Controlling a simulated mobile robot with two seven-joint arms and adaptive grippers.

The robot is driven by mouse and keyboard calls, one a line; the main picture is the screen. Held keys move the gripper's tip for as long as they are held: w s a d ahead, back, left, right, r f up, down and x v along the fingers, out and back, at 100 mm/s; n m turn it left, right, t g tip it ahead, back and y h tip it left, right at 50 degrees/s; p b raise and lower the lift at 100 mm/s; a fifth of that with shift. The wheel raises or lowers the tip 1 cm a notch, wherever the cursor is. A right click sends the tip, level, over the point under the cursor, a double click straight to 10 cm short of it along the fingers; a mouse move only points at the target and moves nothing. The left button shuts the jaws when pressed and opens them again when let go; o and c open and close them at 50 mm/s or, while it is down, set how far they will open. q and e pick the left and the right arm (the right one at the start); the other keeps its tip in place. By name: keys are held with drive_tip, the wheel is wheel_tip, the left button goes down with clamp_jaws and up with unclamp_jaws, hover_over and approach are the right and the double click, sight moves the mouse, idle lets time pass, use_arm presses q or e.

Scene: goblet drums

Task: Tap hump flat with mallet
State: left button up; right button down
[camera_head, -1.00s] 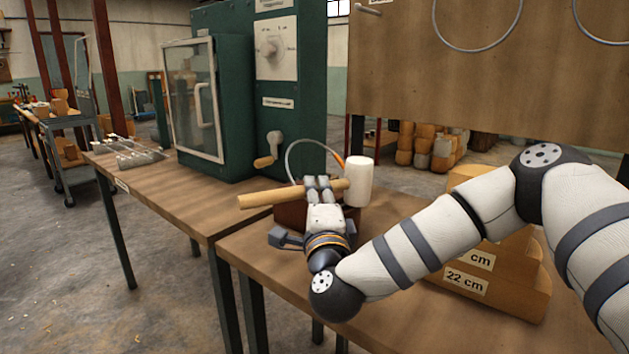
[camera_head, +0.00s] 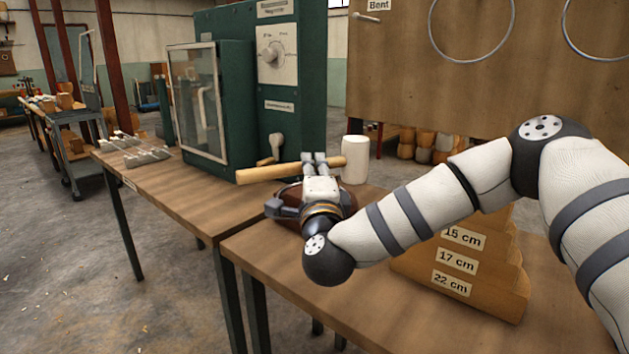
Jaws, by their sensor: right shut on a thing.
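My right gripper (camera_head: 315,163) is shut on the wooden handle (camera_head: 262,173) of the mallet and holds it level above the near bench. The mallet's white cylindrical head (camera_head: 355,160) is upright at the handle's right end. Below and behind the gripper is a dark reddish-brown block (camera_head: 350,202), mostly covered by my gripper and wrist. The hump cannot be made out, as the gripper and mallet cover that spot. My left gripper is not in view.
Stepped wooden blocks (camera_head: 497,285) labelled 15, 17 and 22 cm stand at the right on the near bench. A green machine with a glass door (camera_head: 198,105) stands behind left. A brown board with hoops (camera_head: 472,62) is at the back. The near bench's front left is clear.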

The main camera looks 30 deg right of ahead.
wheel_tip(320, 180, down, 8)
drive_tip(key=b, duration=0.3)
use_arm(q)
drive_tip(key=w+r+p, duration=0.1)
drive_tip(key=p, duration=0.2)
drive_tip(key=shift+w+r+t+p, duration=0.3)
drive_tip(key=shift+p, duration=0.1)
use_arm(e)
wheel_tip(320, 180, up, 8)
drive_tip(key=shift+s+a, duration=0.15)
drive_tip(key=shift+a, duration=0.05)
